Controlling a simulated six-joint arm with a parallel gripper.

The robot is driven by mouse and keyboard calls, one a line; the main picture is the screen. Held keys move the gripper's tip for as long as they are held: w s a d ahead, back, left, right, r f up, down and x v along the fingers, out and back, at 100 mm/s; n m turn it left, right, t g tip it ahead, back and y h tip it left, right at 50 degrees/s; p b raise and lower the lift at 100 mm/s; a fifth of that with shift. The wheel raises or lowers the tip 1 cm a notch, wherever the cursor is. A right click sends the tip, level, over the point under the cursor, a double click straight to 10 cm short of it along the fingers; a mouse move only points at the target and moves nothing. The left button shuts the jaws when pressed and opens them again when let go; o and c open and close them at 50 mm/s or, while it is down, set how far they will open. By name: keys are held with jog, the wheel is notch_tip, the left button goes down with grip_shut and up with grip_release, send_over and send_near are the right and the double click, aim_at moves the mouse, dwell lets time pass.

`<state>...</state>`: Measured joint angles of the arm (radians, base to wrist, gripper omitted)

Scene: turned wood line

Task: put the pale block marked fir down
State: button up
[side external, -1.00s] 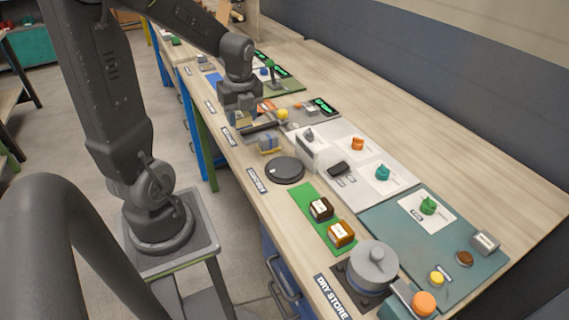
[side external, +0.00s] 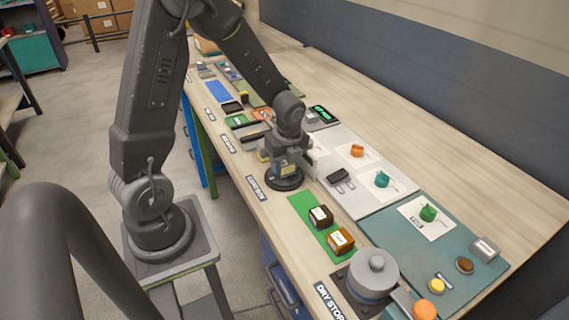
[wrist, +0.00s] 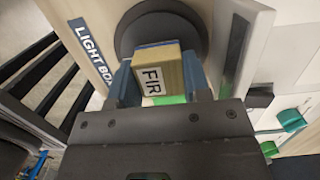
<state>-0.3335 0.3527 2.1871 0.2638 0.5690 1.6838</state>
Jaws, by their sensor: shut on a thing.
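The pale block marked FIR (wrist: 152,78) is between the two fingers of my gripper (wrist: 157,82) in the wrist view, its label facing the camera. My gripper (side external: 286,172) is shut on it. In the side view the gripper points down over the round black disc (side external: 284,185) near the bench's front edge. The disc (wrist: 128,38) also shows beyond the block in the wrist view. The block is mostly hidden by the gripper in the side view. I cannot tell whether it touches the disc.
A LIGHT BOX label (wrist: 90,50) lies beside the disc. A white box (side external: 318,160) stands close by the gripper. A grey lidded pot (side external: 372,272) stands nearer the camera. The bench's back strip is clear.

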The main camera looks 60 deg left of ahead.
aim_at(288, 165)
jog(key=shift+f, duration=0.3)
jog(key=shift+f, duration=0.1)
jog(key=o, duration=0.9)
notch_tip(288, 165, up, 11)
jog(key=d, duration=0.2)
jog(key=s+d+r+n+t+h, duration=0.1)
jog(key=s+d+r+n+t, duration=0.4)
jog(key=s+d+r+n, duration=0.5)
jog(key=s+d+n, duration=0.2)
jog(key=n, duration=0.6)
jog(key=shift+s+r+t+h, duration=0.25)
jog(key=shift+t+h, duration=0.05)
jog(key=shift+h, duration=0.1)
